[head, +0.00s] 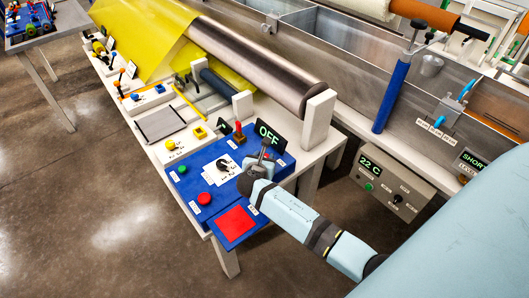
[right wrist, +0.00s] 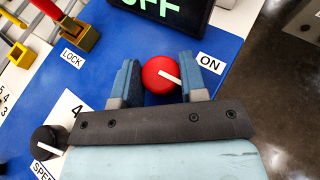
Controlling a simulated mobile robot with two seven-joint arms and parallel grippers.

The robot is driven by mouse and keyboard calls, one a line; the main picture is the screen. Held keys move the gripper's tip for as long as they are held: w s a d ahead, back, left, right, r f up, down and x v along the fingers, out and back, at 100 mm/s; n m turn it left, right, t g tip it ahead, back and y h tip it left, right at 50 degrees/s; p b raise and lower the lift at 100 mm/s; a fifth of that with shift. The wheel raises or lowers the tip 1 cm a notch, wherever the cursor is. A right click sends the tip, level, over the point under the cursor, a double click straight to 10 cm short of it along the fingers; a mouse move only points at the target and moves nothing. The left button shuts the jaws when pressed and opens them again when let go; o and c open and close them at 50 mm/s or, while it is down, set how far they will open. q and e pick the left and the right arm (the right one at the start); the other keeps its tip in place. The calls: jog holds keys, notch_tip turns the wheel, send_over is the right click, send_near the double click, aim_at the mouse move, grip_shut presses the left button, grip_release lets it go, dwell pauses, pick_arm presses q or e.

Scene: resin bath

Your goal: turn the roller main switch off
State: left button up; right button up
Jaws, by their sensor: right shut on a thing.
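The roller main switch shows as a round red knob (right wrist: 154,70) with a white pointer line, on a blue panel (right wrist: 92,68) in the right wrist view. The pointer slants down to the right, and an ON label (right wrist: 211,63) is beside the knob. My right gripper (right wrist: 160,77) is shut on the knob, one finger on each side. In the head view my right gripper (head: 262,160) is over the panel's far right part and hides the knob. A display (head: 268,134) behind it reads OFF in green. My left gripper is not in view.
The panel also carries a black speed dial (head: 222,164), a green button (head: 182,169), a red button (head: 204,198) and a red square pad (head: 237,222). A red-handled lever (head: 239,131) stands close left of the gripper. A large roller (head: 260,65) lies behind.

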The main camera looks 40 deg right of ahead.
jog(key=shift+w+a+r+m+g+h+p, duration=0.1)
jog(key=shift+r+m+g+h+p, duration=0.1)
jog(key=shift+m+g+h+p, duration=0.6)
jog(key=m+g, duration=0.2)
jog(key=m+g+h+p, duration=0.1)
jog(key=m+g, duration=0.1)
jog(key=g, duration=0.1)
jog(key=shift+w+f+m, duration=0.15)
jog(key=shift+m, duration=0.25)
jog(key=m+g, duration=0.2)
jog(key=g, duration=0.1)
jog(key=shift+m+g+h+p, duration=0.3)
jog(key=shift+m, duration=0.1)
jog(key=shift+f+m+g, duration=0.1)
jog(key=shift+m+g, duration=0.4)
jog(key=shift+g, duration=0.1)
jog(key=o, duration=0.9)
jog(key=shift+o, duration=0.2)
jog(key=shift+w, duration=0.1)
